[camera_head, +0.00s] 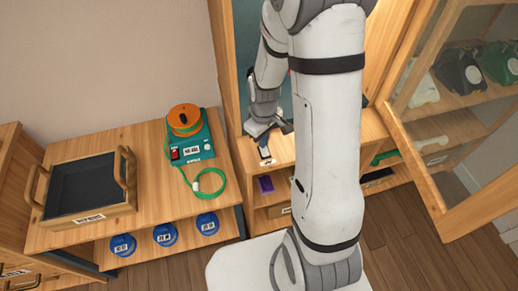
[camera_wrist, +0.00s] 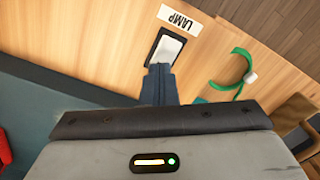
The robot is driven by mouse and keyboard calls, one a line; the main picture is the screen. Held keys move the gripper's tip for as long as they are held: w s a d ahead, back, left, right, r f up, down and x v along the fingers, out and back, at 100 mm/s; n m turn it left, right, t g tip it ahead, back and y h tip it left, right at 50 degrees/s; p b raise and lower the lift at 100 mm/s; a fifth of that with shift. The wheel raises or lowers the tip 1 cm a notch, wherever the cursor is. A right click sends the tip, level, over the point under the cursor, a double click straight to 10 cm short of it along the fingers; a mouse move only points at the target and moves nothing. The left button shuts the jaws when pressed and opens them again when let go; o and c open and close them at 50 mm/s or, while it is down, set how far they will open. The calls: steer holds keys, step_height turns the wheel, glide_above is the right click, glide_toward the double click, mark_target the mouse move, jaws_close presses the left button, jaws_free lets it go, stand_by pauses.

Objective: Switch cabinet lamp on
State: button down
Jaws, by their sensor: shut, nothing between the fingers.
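The lamp switch (camera_wrist: 168,48) is a pale rocker in a dark frame on the wooden surface, beside a white label reading LAMP (camera_wrist: 181,18). In the head view the switch (camera_head: 265,153) shows small, just below my gripper (camera_head: 272,133). In the wrist view my gripper (camera_wrist: 159,70) is shut and empty, its dark fingertips at the near edge of the switch. I cannot tell whether they touch it. The rocker's on or off position is unclear. The cabinet (camera_head: 374,128) is wooden and partly hidden behind my arm; I cannot make out its lamp.
A green cord (camera_wrist: 236,70) lies near the switch. At the left, a table holds a tray (camera_head: 85,190) and a teal device (camera_head: 190,140) with an orange spool.

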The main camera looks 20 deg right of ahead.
step_height(320, 180, up, 6)
steer(key=p, duration=0.4)
steer(key=shift+r, duration=0.15)
stand_by(0.4)
steer(key=s+r+m+t, duration=0.1)
steer(key=s+r+m, duration=0.2)
steer(key=s+r, duration=0.4)
steer(key=s+a+r+m+t, duration=0.1)
steer(key=s+r+m+t, duration=0.1)
steer(key=s+r, duration=0.5)
step_height(320, 180, up, 6)
steer(key=shift+a+f+m, duration=0.2)
steer(key=shift+m, duration=0.3)
